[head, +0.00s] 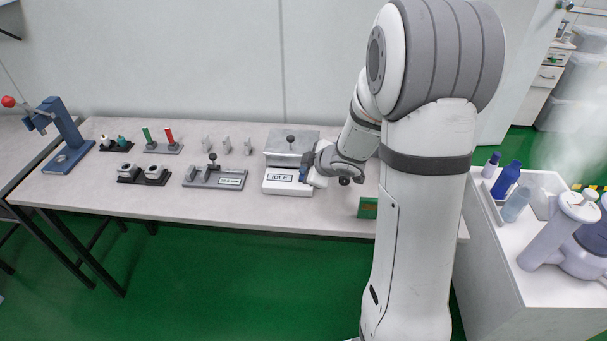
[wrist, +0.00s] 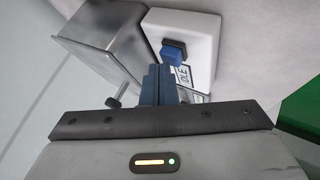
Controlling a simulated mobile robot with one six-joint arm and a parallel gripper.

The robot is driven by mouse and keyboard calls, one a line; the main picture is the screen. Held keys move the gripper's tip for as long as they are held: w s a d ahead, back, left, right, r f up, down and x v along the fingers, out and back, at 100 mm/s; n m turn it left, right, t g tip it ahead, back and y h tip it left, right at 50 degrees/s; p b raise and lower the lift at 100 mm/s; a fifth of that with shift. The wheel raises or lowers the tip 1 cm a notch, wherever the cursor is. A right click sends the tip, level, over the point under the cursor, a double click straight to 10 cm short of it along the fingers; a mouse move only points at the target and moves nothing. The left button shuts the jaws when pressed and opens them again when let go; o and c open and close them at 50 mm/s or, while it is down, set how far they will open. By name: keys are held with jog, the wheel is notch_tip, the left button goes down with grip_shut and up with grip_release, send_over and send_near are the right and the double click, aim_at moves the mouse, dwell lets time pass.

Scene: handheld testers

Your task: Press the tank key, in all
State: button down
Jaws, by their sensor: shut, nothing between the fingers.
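The tank is a metal box (head: 292,139) with a dark knob on its lid, behind a white front panel (head: 286,189) whose display reads IDLE. In the wrist view the metal box (wrist: 112,42) is at upper left and the white panel (wrist: 203,30) at top centre. A blue key (wrist: 172,54) on a dark base sits on that panel beside the partly hidden display (wrist: 183,76). My gripper (wrist: 159,70) is shut and empty, its tips close to the key; I cannot tell whether they touch. In the head view my gripper (head: 308,174) is at the panel's right end.
A green block (head: 367,208) lies near the front edge. My arm hides the table's right part.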

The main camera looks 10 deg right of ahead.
jog(key=shift+f, duration=0.2)
jog(key=shift+r, duration=0.1)
jog(key=shift+r+p, duration=0.9)
jog(key=shift+p, duration=0.05)
notch_tip(320, 180, up, 5)
jog(key=p, duration=0.5)
dwell(0.8)
